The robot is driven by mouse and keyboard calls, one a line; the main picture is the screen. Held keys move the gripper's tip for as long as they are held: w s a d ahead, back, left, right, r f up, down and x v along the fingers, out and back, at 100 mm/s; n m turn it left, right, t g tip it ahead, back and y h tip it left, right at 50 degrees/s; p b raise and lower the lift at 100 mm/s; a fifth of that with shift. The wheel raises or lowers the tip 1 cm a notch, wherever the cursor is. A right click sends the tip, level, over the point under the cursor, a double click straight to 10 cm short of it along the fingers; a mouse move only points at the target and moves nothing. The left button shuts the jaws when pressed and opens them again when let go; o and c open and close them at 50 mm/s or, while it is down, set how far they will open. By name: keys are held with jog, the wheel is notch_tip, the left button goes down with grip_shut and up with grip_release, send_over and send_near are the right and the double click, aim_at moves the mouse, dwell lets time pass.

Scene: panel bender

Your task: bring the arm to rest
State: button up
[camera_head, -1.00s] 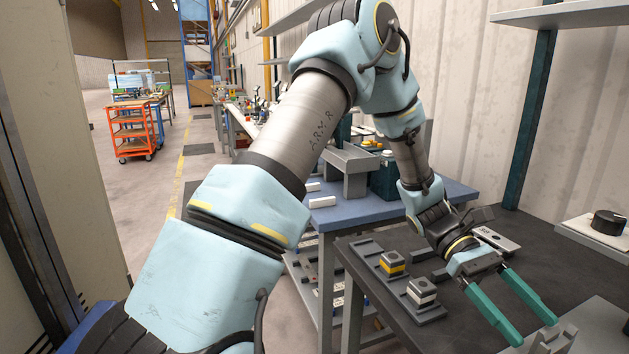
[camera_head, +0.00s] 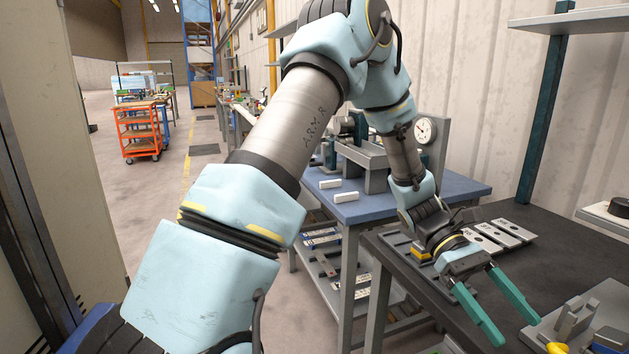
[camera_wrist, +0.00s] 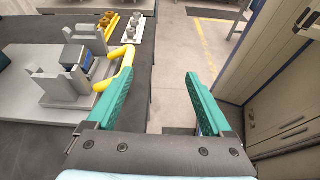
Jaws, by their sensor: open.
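My gripper (camera_head: 518,329) is at the end of my arm, over the front edge of the dark bench (camera_head: 552,246) at the right of the head view. Its two green fingers are apart, with nothing between them. In the wrist view my gripper (camera_wrist: 153,88) is also open and empty, with the bench edge and the floor behind the gap. The arm is bent, reaching up and then down toward the bench. A grey fixture with a yellow handle (camera_wrist: 122,75) stands left of the left finger, close to it in the picture; I cannot tell whether they touch.
Flat metal plates (camera_head: 498,234) lie on the bench behind my gripper. A yellow block (camera_head: 420,252) is partly hidden by my wrist. A blue table (camera_head: 375,203) with a dial gauge (camera_head: 425,130) stands beyond. An orange cart (camera_head: 140,132) stands far left; the aisle floor (camera_head: 165,190) is clear.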

jog(key=w+a+m+t+y, duration=0.1)
jog(key=w+a+t, duration=0.4)
jog(key=a, duration=0.7)
jog(key=w+a+m+t+y, duration=0.2)
jog(key=w+a+t, duration=0.3)
jog(key=a, duration=0.7)
jog(key=w+a+m+t+y, duration=0.1)
jog(key=w+a+t, duration=0.3)
jog(key=a, duration=0.9)
jog(key=shift+w+r+m+t, duration=0.3)
jog(key=shift+w+t, duration=0.1)
jog(key=shift+w, duration=0.55)
jog(key=shift+d, duration=0.1)
jog(key=shift+c, duration=0.3)
